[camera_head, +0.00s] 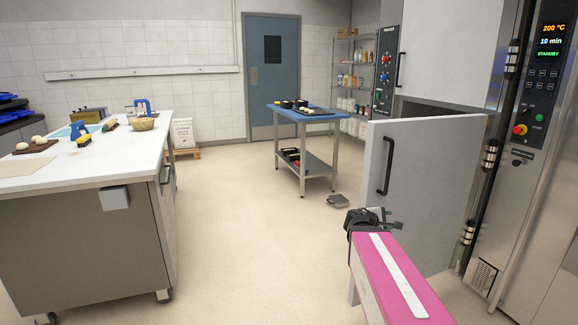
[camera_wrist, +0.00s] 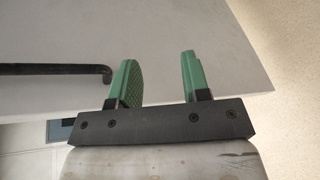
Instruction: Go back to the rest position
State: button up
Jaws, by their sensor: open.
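My gripper (camera_wrist: 161,78) is open in the wrist view. Its two green fingers stand apart with nothing between them. In the head view my pink arm reaches forward from the bottom right, and the gripper end (camera_head: 376,219) is small and dark there. It is in front of an open oven door (camera_head: 425,200) with a black handle (camera_head: 387,167). The door panel (camera_wrist: 200,45) and its handle (camera_wrist: 55,69) also show in the wrist view, behind and beside the fingers. I cannot tell whether the gripper touches the door.
The oven control panel (camera_head: 541,75) at the right reads 200 °C, 10 min, standby. A white worktable (camera_head: 75,185) with dough and tools stands at the left. A blue-topped cart (camera_head: 290,113) stands near the blue door (camera_head: 270,80). The floor (camera_head: 235,250) between is clear.

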jog(key=s+a+f+m+g+y, duration=0.4)
jog(key=s+a+f+m+y, duration=0.1)
jog(key=a+f, duration=0.3)
jog(key=s+a+f+m+g+y, duration=0.3)
jog(key=s+a+f+m+y, duration=0.3)
jog(key=a+f, duration=0.3)
notch_tip(320, 180, down, 2)
jog(key=shift+f+m+g+y, duration=0.1)
jog(key=shift+m+g+y, duration=0.3)
jog(key=shift+m+y, duration=0.3)
jog(key=shift+w, duration=0.15)
